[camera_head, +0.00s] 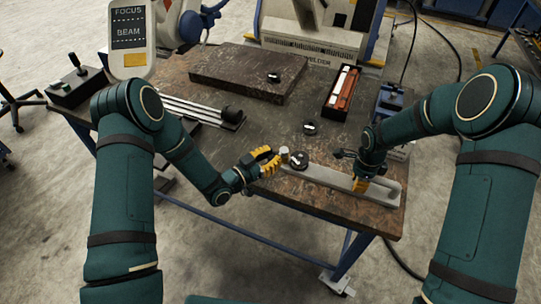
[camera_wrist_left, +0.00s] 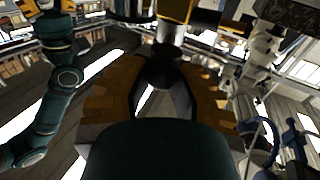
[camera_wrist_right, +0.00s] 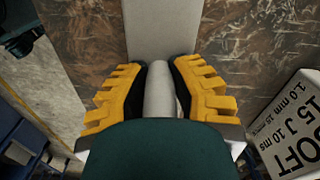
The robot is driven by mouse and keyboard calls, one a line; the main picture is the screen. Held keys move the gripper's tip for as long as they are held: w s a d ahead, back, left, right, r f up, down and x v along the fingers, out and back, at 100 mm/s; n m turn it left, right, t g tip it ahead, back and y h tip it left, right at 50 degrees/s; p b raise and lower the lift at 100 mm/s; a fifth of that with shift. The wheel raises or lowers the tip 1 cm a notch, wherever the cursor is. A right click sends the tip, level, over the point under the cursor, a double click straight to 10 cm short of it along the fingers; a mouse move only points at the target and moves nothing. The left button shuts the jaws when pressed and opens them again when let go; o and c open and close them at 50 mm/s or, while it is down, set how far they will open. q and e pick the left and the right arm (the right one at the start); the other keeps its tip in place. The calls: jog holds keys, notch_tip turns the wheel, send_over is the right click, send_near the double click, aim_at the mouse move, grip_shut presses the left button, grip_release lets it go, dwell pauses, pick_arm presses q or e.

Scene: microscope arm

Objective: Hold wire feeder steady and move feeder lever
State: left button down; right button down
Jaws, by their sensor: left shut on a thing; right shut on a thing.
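A long light-grey piece (camera_head: 325,180), which I take to be the wire feeder, lies along the table's front edge. A black round knob (camera_head: 299,160) sits on its left end beside a short grey post (camera_head: 284,153). My left gripper (camera_head: 270,163) is at that end; in the left wrist view its fingers close around a dark rounded part (camera_wrist_left: 162,70). I cannot tell whether this is the lever. My right gripper (camera_head: 359,184) points down at the piece's right part. In the right wrist view it is shut on a light-grey rounded bar (camera_wrist_right: 159,92) of it.
The worn brown table (camera_head: 265,120) holds a dark slab (camera_head: 245,75), a red-and-white box (camera_head: 343,88), grey rods (camera_head: 195,107) and small black knobs (camera_head: 310,127). A control box (camera_head: 77,85) stands at the left. A white printed box (camera_wrist_right: 290,125) is near my right gripper.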

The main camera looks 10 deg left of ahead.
pick_arm(q)
jog(key=d+n+t+y, duration=0.1)
jog(key=n+t+y, duration=0.1)
jog(key=y, duration=0.1)
jog(key=s+d+n+t+y, duration=0.1)
jog(key=n+y, duration=0.1)
jog(key=shift+s+d+t, duration=0.1)
jog(key=shift+d+t, duration=0.2)
jog(key=shift+d+n+t+y, duration=0.3)
jog(key=shift+n+y, duration=0.45)
jog(key=shift+y, duration=0.3)
jog(key=shift+d+n+t+y, duration=0.35)
jog(key=shift+n+y, duration=0.35)
jog(key=shift+y, duration=0.4)
jog(key=shift+d+n+t+y, duration=0.3)
jog(key=shift+n+y, duration=0.45)
jog(key=shift+y, duration=0.3)
pick_arm(e)
jog(key=shift+a, duration=0.1)
pick_arm(q)
jog(key=shift+y, duration=0.3)
jog(key=c, duration=0.8)
grip_release()
jog(key=s, duration=0.7)
jog(key=shift+s+a, duration=0.25)
